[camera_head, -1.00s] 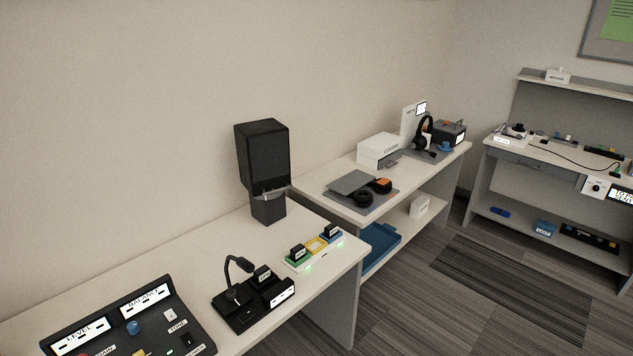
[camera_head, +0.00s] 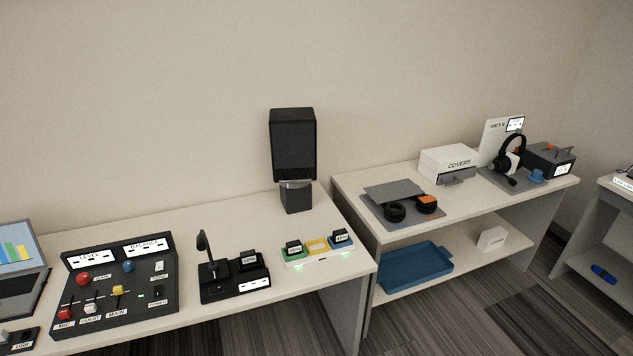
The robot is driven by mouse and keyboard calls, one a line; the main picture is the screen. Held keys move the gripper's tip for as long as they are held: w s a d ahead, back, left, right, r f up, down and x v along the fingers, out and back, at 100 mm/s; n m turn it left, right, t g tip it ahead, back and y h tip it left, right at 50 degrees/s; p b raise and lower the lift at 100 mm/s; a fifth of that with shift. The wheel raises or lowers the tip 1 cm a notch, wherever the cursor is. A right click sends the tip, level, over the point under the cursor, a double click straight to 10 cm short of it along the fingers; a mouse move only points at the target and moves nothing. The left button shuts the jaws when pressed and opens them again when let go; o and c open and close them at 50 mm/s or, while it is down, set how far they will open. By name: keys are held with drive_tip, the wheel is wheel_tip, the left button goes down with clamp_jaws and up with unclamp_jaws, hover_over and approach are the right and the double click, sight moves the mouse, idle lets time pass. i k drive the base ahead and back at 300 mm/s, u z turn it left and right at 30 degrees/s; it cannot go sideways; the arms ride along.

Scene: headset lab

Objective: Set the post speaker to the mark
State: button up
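The post speaker (camera_head: 293,146) is a tall black box on a dark block-like base (camera_head: 296,197). It stands upright at the back right of the near white desk (camera_head: 225,222), close to the wall. A light grey collar shows between the speaker and its base. I cannot make out the mark at this size. My gripper is not in the picture.
On the near desk stand a mixer panel (camera_head: 120,285), a desk microphone dock (camera_head: 235,281), a charger with coloured packs (camera_head: 318,250) and a laptop (camera_head: 17,265). A second table (camera_head: 350,185) to the right holds headphones (camera_head: 426,204), a white COVERS box (camera_head: 448,162) and a headset (camera_head: 511,152).

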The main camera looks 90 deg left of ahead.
sight(293, 132)
drive_tip(key=u, duration=0.55)
drive_tip(key=k, duration=0.15)
drive_tip(key=u, duration=3.4)
drive_tip(key=k, duration=0.65)
drive_tip(key=z, duration=0.1)
drive_tip(key=i, duration=2.3)
drive_tip(key=u, duration=0.15)
